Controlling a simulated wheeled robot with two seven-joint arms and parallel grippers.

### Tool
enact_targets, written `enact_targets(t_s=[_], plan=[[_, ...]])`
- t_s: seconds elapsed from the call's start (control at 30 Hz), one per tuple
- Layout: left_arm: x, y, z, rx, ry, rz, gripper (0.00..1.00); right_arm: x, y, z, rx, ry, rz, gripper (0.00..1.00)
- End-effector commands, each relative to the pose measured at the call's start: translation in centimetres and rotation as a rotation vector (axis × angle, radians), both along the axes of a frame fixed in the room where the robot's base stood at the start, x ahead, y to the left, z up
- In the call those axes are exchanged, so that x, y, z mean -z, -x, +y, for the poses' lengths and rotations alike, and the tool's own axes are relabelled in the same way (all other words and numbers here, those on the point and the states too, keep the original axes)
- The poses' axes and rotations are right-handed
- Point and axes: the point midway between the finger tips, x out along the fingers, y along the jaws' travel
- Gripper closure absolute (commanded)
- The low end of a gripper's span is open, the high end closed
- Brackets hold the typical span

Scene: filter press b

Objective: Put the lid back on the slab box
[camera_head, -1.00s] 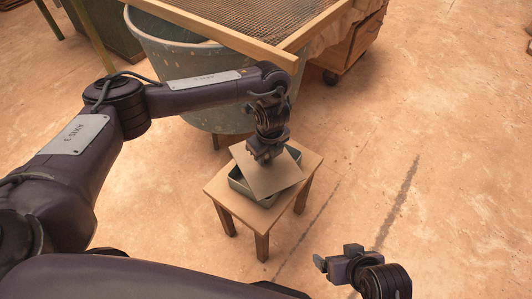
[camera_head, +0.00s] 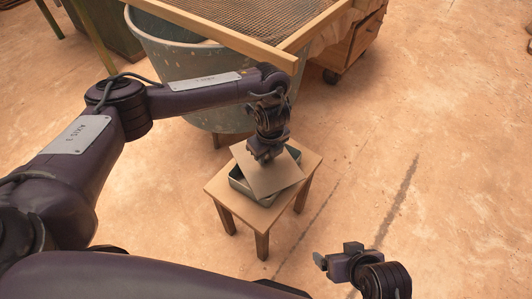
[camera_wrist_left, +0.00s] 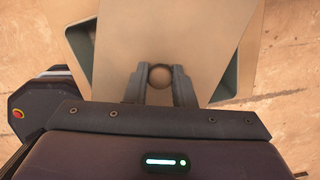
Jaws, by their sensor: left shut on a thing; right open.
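The slab box (camera_head: 236,183) is a low grey-green box on a small wooden stool. Its lid (camera_head: 272,181), a flat tan board, lies over the box turned at an angle, so box corners stick out from under it. In the left wrist view, the lid (camera_wrist_left: 200,50) crosses the box (camera_wrist_left: 223,85), whose inside shows at both sides. My left gripper (camera_head: 262,157) points down and is shut on the lid's round knob (camera_wrist_left: 160,76). I cannot tell whether the lid touches the rim. My right gripper (camera_head: 337,258) is open and empty, low at the right, away from the stool.
The small wooden stool (camera_head: 222,195) stands on bare tan floor. A large speckled tub (camera_head: 180,60) with a wood-framed mesh screen (camera_head: 255,20) over it stands right behind. A wooden cabinet on wheels (camera_head: 362,45) is at the back. The floor to the right is clear.

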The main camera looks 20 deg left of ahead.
Motion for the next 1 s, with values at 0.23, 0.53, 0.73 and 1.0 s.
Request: enact_targets(t_s=[0.23, 0.53, 0.73, 1.0], plan=[[0.02, 0.0, -0.01, 0.0, 0.0, 0.0, 1.0, 0.02, 0.0, 0.0, 0.0, 0.0, 0.0, 0.14], [0.02, 0.01, 0.01, 0.0, 0.0, 0.0, 0.52, 0.02, 0.0, 0.0, 0.0, 0.0, 0.0, 0.14], [0.05, 0.02, 0.02, 0.0, -0.001, 0.001, 0.42, 0.02, 0.0, 0.0, 0.0, 0.0, 0.0, 0.14], [0.04, 0.02, 0.02, 0.0, -0.001, 0.001, 0.3, 0.02, 0.0, 0.0, 0.0, 0.0, 0.0, 0.14]])
